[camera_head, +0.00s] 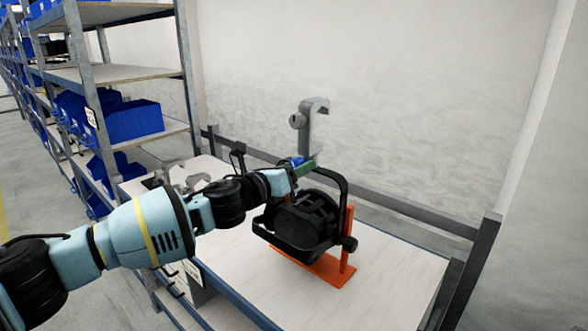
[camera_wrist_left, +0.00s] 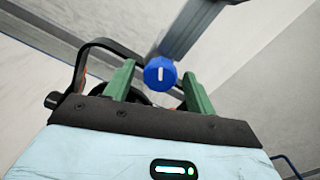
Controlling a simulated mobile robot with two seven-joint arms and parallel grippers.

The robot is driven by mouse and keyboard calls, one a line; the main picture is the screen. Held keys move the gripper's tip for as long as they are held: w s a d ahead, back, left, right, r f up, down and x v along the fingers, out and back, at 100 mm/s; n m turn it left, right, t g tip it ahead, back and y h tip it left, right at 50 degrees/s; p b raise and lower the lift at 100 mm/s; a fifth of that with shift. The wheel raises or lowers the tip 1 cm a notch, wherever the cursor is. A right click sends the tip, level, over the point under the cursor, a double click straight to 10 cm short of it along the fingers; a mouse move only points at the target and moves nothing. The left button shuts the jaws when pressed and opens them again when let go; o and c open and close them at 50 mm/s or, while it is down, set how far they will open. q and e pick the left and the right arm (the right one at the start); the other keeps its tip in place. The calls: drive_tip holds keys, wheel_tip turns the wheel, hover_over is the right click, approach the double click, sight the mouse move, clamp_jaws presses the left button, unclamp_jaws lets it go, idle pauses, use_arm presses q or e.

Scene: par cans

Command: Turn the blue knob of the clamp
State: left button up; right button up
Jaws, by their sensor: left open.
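The clamp (camera_head: 308,132) is a grey hook-shaped piece standing upright above the black par can (camera_head: 303,222). Its blue knob (camera_head: 298,161) is low on it, partly hidden by my left gripper (camera_head: 303,167). In the left wrist view, the round blue knob (camera_wrist_left: 160,74) has a white line mark across its face, nearly vertical in the picture. The green fingers of my left gripper (camera_wrist_left: 159,71) are open, one on each side of the knob, with visible gaps. The grey clamp body (camera_wrist_left: 189,30) runs up behind the knob. My right gripper is in neither view.
The par can has a black yoke (camera_head: 343,190) and sits at an orange stand (camera_head: 318,270) on a light table (camera_head: 385,290). Grey metal parts (camera_head: 190,182) lie at the table's left. A shelf with blue bins (camera_head: 135,120) stands left. The table's right front is clear.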

use_arm(q)
drive_tip(key=shift+a, duration=0.1)
drive_tip(key=p+v, duration=0.1)
drive_tip(key=v, duration=0.6)
drive_tip(key=shift+s, duration=0.3)
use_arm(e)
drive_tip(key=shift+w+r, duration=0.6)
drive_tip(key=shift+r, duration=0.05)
use_arm(q)
drive_tip(key=shift+a, duration=0.15)
drive_tip(key=w+d+n, duration=0.2)
drive_tip(key=w+n, duration=0.1)
drive_tip(key=n, duration=1.2)
drive_tip(key=w+d+n, duration=0.2)
drive_tip(key=w+n, duration=0.1)
drive_tip(key=n, duration=1.3)
drive_tip(key=shift+w+d+r+n, duration=0.2)
drive_tip(key=shift+n, duration=0.1)
